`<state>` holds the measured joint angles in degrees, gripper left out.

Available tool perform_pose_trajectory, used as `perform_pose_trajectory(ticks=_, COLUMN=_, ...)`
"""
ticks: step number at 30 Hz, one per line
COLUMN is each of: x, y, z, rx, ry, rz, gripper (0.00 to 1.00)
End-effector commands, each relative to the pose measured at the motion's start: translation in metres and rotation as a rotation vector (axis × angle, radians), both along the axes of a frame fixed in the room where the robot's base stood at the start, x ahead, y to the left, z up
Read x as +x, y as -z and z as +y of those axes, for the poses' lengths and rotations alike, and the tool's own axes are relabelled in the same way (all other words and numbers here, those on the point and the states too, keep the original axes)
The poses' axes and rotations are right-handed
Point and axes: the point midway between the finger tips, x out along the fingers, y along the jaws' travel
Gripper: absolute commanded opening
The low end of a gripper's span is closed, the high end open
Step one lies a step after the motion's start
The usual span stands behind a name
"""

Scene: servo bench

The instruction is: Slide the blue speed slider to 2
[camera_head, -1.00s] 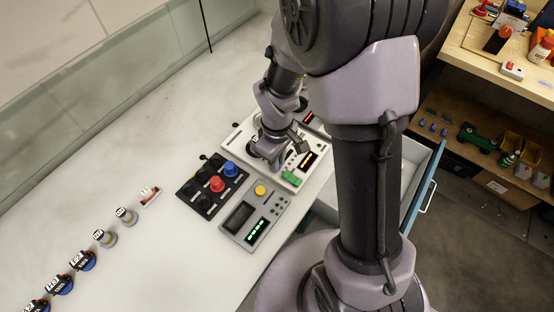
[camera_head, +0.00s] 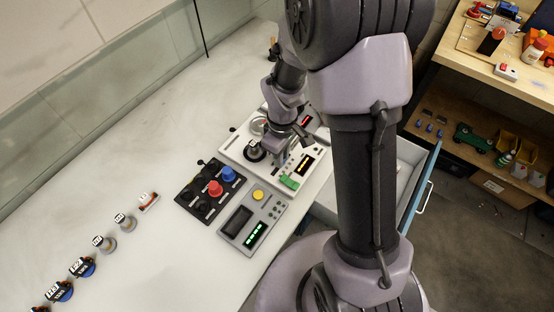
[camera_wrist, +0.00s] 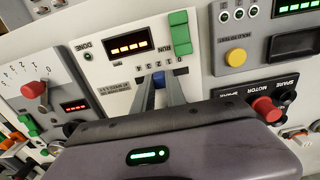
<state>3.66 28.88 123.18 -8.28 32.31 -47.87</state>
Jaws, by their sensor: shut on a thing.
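The blue speed slider (camera_wrist: 158,80) sits in a slot on a white panel (camera_wrist: 105,78), under an orange lit display and beside a printed scale in the wrist view. My gripper (camera_wrist: 159,84) is shut on the slider, with one finger on each side of it. The fingers cover part of the slot and scale, so the exact number at the slider cannot be read. In the head view my gripper (camera_head: 277,160) is over the white panel (camera_head: 235,150), and the slider is hidden there.
A green RUN switch (camera_wrist: 179,32) is close to the right of the slider. A grey panel with a yellow button (camera_wrist: 236,57) and a black panel with a red knob (camera_wrist: 267,109) lie to the right.

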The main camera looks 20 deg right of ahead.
Motion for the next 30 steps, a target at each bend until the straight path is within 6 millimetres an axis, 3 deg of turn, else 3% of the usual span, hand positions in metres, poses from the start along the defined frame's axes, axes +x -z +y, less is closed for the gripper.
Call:
perform_pose_trajectory(ticks=4, x=0.0, y=0.0, z=0.001, rx=0.0, ry=0.0, rz=0.0, gripper=0.0)
perform_pose_trajectory(ticks=5, x=0.0, y=0.0, z=0.001, rx=0.0, ry=0.0, rz=0.0, gripper=0.2)
perform_pose_trajectory(ticks=8, x=0.0, y=0.0, z=0.001, rx=0.0, ry=0.0, rz=0.0, gripper=0.38)
perform_pose_trajectory(ticks=19, x=0.0, y=-0.006, z=0.001, rx=0.0, ry=0.0, rz=0.0, gripper=0.38)
perform_pose_trajectory(ticks=23, x=0.0, y=-0.034, z=0.001, rx=0.0, ry=0.0, rz=-0.003, gripper=0.38)
perform_pose_trajectory(ticks=30, x=0.0, y=-0.109, z=0.001, rx=0.0, ry=0.0, rz=-0.004, gripper=0.38)
